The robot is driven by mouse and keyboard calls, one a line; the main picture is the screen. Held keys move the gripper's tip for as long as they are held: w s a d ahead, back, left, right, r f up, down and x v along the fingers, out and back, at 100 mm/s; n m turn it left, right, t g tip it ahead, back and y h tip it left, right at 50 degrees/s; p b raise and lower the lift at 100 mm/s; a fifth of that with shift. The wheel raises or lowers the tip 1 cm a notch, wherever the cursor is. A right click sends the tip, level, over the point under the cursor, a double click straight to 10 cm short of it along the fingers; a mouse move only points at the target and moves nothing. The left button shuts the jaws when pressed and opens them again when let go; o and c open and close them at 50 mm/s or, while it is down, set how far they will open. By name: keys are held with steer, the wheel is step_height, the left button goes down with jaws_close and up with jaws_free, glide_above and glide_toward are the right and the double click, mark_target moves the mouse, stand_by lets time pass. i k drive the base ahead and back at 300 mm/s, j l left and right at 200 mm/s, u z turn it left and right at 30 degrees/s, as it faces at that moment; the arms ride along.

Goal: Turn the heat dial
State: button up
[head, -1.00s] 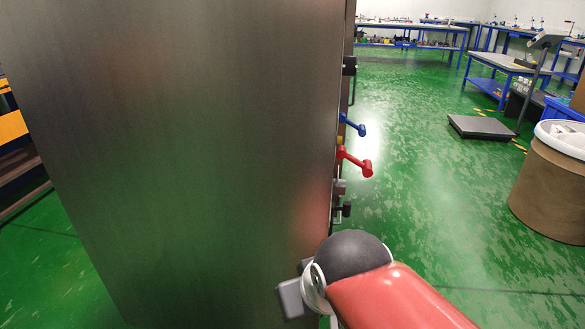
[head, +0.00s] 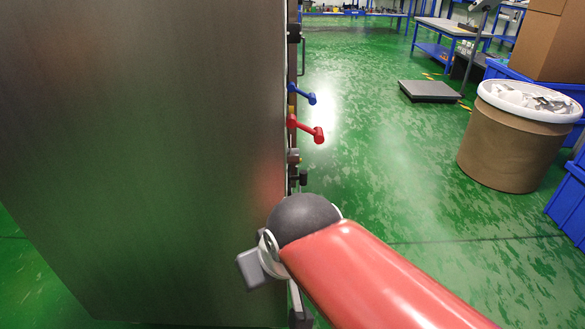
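A tall brushed-metal cabinet (head: 140,150) fills the left half of the head view, seen from its side. Its front is nearly edge-on. A blue lever (head: 304,94), a red lever (head: 308,129) and a small black knob (head: 303,179) stick out from that front edge. I cannot tell whether the knob is the heat dial; no dial face or markings show. My red arm, with a dark round joint, crosses the lower middle in front of the cabinet's lower edge. My gripper's fingers cannot be made out.
A brown drum (head: 510,155) with a white rim stands at the right, beside blue bins (head: 570,205) and cardboard boxes (head: 550,40). A flat dark floor scale (head: 430,91) lies farther back. Benches (head: 450,28) line the back. Green floor between cabinet and drum is clear.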

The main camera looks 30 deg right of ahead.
mark_target(294, 33)
steer(key=i+l, duration=0.1)
steer(key=l, duration=0.8)
steer(key=i+l, duration=0.15)
steer(key=l, duration=0.25)
